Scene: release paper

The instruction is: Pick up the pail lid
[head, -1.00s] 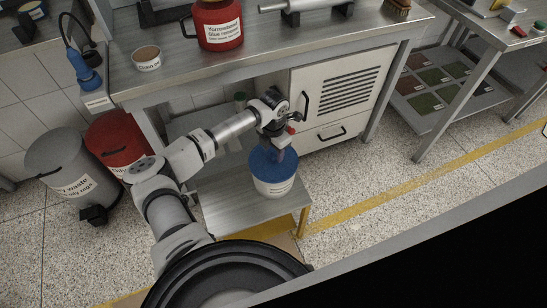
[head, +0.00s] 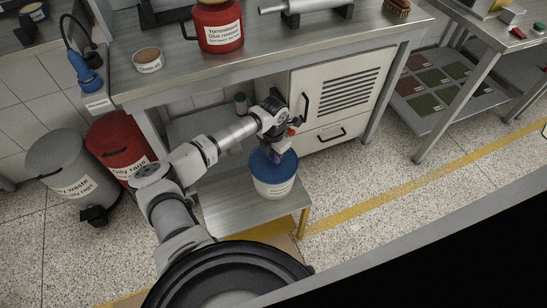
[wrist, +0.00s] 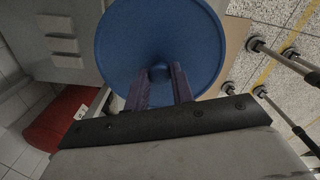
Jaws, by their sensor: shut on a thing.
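The pail lid (head: 262,168) is a round blue disc on top of the white, labelled pail (head: 273,186), which stands on a low metal step. I cannot see a clear gap between lid and pail. In the wrist view the lid (wrist: 160,30) fills the upper middle, with a small blue knob at its centre. My gripper (head: 278,155) reaches down to the lid from above. In the wrist view its two purple-grey fingers (wrist: 159,82) are shut on the knob. The pail is hidden under the lid there.
The workbench (head: 140,88) stands behind, with a red glue canister (head: 219,28) and a small tub (head: 148,60) on top. A cabinet (head: 335,95) with handles is close behind the pail. Red (head: 118,145) and grey (head: 65,165) bins stand left.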

